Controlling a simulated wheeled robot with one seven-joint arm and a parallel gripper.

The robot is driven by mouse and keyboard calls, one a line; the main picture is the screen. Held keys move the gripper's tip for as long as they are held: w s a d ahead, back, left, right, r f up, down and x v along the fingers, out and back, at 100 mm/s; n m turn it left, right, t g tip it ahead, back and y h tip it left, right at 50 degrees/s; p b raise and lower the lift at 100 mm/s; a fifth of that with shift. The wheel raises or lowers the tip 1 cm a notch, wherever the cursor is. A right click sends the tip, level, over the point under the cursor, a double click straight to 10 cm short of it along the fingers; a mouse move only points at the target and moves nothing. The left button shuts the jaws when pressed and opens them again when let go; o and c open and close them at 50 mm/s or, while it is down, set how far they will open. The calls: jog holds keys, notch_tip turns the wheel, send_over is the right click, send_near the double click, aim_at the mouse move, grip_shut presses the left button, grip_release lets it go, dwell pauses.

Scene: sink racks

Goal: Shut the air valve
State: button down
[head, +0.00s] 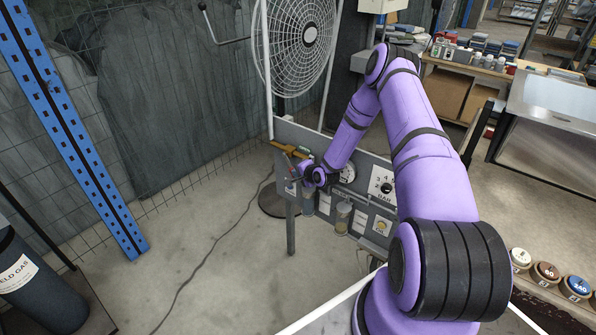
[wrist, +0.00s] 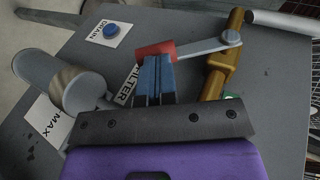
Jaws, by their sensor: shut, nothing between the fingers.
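The air valve is a brass body (wrist: 218,72) on a grey panel (wrist: 275,70), with a grey lever (wrist: 200,46) ending in a red grip (wrist: 155,50). In the wrist view the lever runs left from the valve's upper end, roughly across the brass body. My gripper (wrist: 155,62) has its blue fingers together, with nothing between them. Their tips overlap the lower edge of the red grip; I cannot tell if they touch it. In the head view the brass valve (head: 284,147) shows at the panel's upper left, with my gripper (head: 302,165) beside it.
A white fan (head: 300,45) stands behind the panel. A gas cylinder (head: 35,290) stands at lower left. The floor (head: 225,240) before the panel is mostly clear.

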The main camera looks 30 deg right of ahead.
jog(key=shift+w+a+f+t, duration=0.15)
jog(key=shift+w+f+t, duration=0.55)
jog(key=shift+f, duration=0.25)
jog(key=t, duration=0.1)
jog(key=w+f+t+y, duration=0.1)
jog(key=shift+w+a+f+m+t, duration=0.1)
jog(key=shift+w+a+m+t, duration=0.2)
jog(key=shift+a+t, duration=0.1)
jog(key=shift+w+a+f, duration=0.1)
jog(key=shift+w+a, duration=0.05)
jog(key=shift+w, duration=0.4)
